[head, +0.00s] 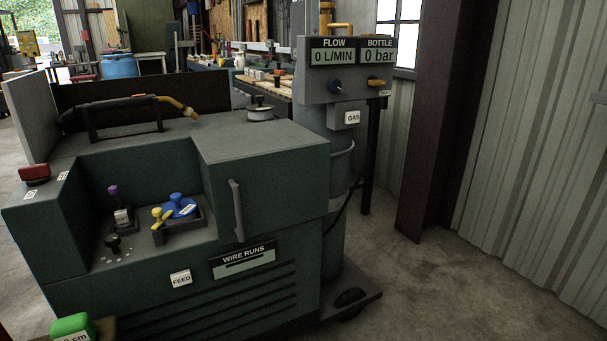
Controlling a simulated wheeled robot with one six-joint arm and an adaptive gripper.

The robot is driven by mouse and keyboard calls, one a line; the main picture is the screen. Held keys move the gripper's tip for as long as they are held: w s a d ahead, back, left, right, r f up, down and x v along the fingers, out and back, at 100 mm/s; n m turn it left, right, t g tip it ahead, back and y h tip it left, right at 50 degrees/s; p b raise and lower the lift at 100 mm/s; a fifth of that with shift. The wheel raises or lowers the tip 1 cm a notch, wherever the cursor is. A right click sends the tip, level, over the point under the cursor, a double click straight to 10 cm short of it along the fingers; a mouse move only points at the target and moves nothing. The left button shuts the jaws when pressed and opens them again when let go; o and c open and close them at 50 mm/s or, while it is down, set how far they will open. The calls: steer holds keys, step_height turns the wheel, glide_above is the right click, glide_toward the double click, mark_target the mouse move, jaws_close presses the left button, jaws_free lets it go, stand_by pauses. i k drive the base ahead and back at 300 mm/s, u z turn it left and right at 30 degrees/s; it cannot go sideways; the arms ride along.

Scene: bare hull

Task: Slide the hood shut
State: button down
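A dark green machine (90,300) fills the lower left of the head view. Its box-shaped hood (265,155) sits at the machine's right end, with a grey upright bar handle (236,208) on its front. The hood stands open: the bay (110,165) to its left is uncovered. In the bay are a purple-topped part (114,192), a yellow knob (160,214), a blue piece (180,205) in a small dark tray, and a black knob (112,243). My gripper is not in view.
A grey gas bottle (333,240) with a gauge panel (345,70) stands close to the machine's right. A torch (170,103) rests on a rack on top. A green block (72,326) sits at bottom left. Floor (440,290) at right is clear up to the wall.

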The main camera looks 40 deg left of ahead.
mark_target(268, 176)
steer(key=u, duration=0.05)
steer(key=i, duration=0.65)
steer(key=u, duration=0.9)
steer(key=i, duration=0.55)
steer(key=u, duration=0.65)
